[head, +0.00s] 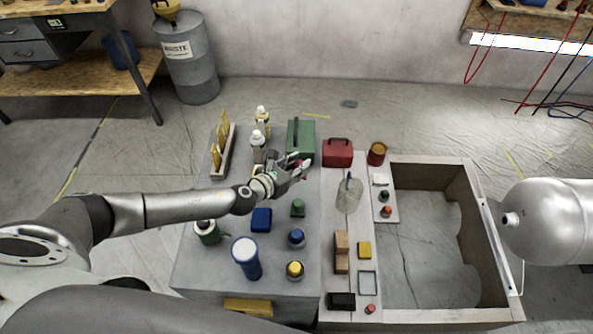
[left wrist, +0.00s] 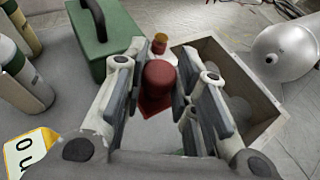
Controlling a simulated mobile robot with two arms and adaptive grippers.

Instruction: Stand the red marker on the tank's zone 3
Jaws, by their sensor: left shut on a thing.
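My left gripper (head: 297,168) is above the grey table, in front of the green toolbox. In the left wrist view its fingers (left wrist: 160,88) are closed around the red marker (left wrist: 158,76), whose rounded red top shows between them. In the head view the fingers hide most of the marker; only a bit of red shows. The silver tank (head: 548,215) lies at the far right, beyond the wooden-walled bin; it also shows in the left wrist view (left wrist: 285,52). I cannot make out zone markings on it. My right gripper is not in view.
A green toolbox (head: 300,138), a red toolbox (head: 338,153) and a red can (head: 376,154) stand at the back. Bottles, a blue cylinder (head: 246,258) and several small knobs crowd the table. An open bin (head: 455,317) lies between table and tank.

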